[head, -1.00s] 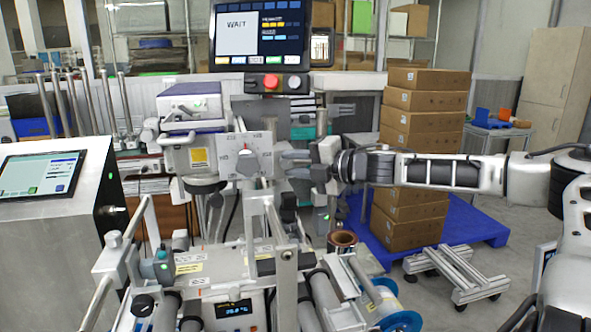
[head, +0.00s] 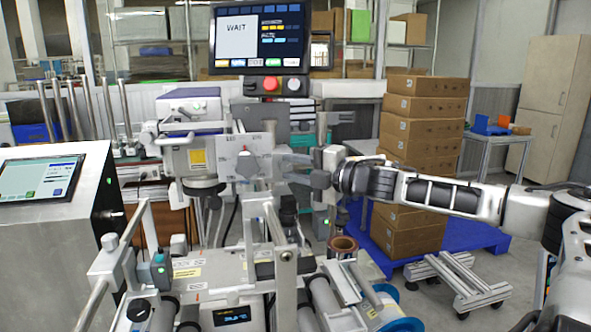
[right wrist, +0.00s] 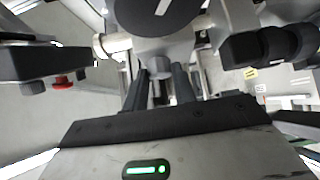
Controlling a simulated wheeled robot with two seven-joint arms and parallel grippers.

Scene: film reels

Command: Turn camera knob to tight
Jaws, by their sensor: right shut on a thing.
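A white panel (head: 232,148) carries a grey dial (head: 247,166) at its middle, in the head view. Its markings are too small to read. My right gripper (head: 292,166) reaches to the panel's right side. In the right wrist view, my right gripper (right wrist: 160,88) has its two dark fingers on either side of a small grey knob (right wrist: 158,92) and is shut on it. I take it for the camera knob, but no label shows. Above it is a dark disc (right wrist: 165,8) with a white line. My left gripper is not in view.
A screen reading WAIT (head: 260,36) hangs above, with a red button (head: 271,84) below it. A rail and roller machine (head: 190,272) stands in front. A tablet (head: 40,178) is at left. Stacked boxes (head: 423,122) stand on a blue pallet (head: 470,232) at right.

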